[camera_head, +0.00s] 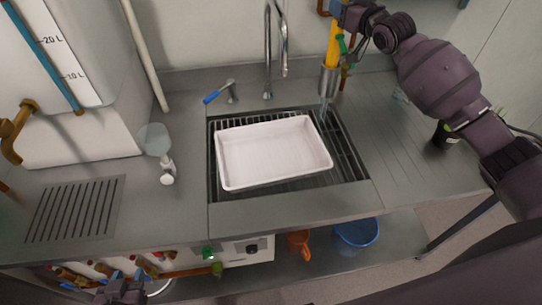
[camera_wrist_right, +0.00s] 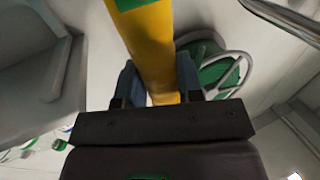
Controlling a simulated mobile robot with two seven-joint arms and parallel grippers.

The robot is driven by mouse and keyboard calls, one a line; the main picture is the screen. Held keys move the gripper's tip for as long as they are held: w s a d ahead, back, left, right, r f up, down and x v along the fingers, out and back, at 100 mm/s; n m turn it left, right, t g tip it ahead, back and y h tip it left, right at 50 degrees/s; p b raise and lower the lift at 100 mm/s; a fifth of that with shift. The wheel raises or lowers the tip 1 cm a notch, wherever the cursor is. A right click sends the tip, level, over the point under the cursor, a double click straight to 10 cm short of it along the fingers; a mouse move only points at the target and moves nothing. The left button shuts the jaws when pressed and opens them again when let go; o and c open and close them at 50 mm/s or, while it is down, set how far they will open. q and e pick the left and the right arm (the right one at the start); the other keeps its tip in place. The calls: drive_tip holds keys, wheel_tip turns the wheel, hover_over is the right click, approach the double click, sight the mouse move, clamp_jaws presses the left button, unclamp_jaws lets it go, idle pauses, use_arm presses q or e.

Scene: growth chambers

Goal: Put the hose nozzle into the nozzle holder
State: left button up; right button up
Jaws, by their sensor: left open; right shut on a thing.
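The yellow hose nozzle (camera_head: 333,44) is upright at the back right of the sink in the head view. My right gripper (camera_head: 344,16) is shut on its upper part. In the right wrist view, the yellow body (camera_wrist_right: 150,48) lies between the jaws of my right gripper (camera_wrist_right: 155,90). A grey metal cylinder (camera_head: 328,81) is at the nozzle's lower end; I cannot tell whether it is the nozzle's head or the holder. A pale, clear streak shows below it. My left gripper (camera_head: 122,292) is open and empty at the bottom left, low in front of the counter.
A white tray (camera_head: 222,165) sits on the sink's grate (camera_head: 345,150). A tall faucet (camera_head: 268,50) and blue-handled tap (camera_head: 220,92) stand behind. A white tank (camera_head: 70,85) is at left. A green hose reel (camera_wrist_right: 215,72) shows in the wrist view. The right counter is mostly clear.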

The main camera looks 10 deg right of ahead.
drive_tip(key=shift+f, duration=0.7)
drive_tip(key=shift+f+b, duration=0.4)
drive_tip(key=shift+f, duration=0.8)
drive_tip(key=shift+f+b, duration=0.6)
drive_tip(key=shift+f, duration=0.25)
idle(0.4)
drive_tip(key=o, duration=1)
drive_tip(key=shift+o, duration=0.5)
drive_tip(key=shift+f, duration=0.1)
